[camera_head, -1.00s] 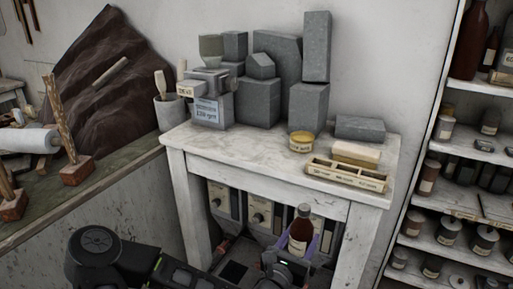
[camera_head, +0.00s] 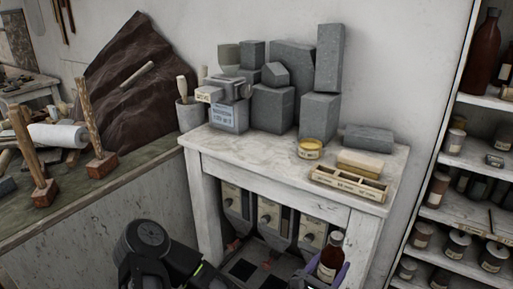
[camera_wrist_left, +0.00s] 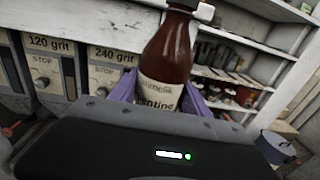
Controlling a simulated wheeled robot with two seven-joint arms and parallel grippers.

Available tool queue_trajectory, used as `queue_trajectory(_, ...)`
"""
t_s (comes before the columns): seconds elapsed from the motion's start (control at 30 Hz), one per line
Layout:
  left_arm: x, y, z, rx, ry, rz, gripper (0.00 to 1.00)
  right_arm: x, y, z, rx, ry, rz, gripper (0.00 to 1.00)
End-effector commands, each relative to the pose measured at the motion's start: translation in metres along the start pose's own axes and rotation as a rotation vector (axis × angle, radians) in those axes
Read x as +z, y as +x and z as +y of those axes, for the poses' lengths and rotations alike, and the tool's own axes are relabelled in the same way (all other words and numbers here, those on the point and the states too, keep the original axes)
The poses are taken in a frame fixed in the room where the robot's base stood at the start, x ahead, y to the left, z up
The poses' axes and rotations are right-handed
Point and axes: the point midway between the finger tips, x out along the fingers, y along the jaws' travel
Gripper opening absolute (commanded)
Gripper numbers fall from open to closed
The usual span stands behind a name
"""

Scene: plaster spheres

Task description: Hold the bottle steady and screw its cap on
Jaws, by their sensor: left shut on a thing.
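A dark brown bottle (camera_head: 330,259) with a pale label stands near upright in front of the white table, low in the head view. In the left wrist view the bottle (camera_wrist_left: 168,57) leans slightly and its top is cut off by the frame edge. My left gripper (camera_head: 326,277) has purple fingers on both sides of the bottle, shut on its labelled body. A pale cap-like piece (camera_wrist_left: 204,11) shows at the bottle's top; I cannot tell how it is seated. My right gripper is not in view.
The white table (camera_head: 255,149) holds grey blocks, a yellow-topped tin (camera_head: 311,149) and a divided wooden tray (camera_head: 348,185). Grit bins (camera_head: 270,217) stand under it. A shelf (camera_head: 459,180) with jars is at right, a cluttered bench (camera_head: 75,205) at left.

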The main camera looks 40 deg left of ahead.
Motion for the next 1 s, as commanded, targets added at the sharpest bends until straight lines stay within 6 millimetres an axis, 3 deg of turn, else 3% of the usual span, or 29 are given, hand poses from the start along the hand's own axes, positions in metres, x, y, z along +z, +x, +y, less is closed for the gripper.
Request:
queue_trajectory(0.33,0.004,0.002,0.001,-0.009,0.009,-0.007,0.0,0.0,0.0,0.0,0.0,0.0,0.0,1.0)
queue_trajectory(0.67,0.028,0.011,0.026,0.029,0.011,-0.01,0.0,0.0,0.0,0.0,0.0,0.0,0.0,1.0)
queue_trajectory(0.77,0.051,0.017,0.045,0.067,0.012,-0.021,0.0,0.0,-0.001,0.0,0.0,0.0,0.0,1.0)
queue_trajectory(1.0,0.133,0.038,0.132,0.235,0.004,-0.02,0.0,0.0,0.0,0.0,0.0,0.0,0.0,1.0)
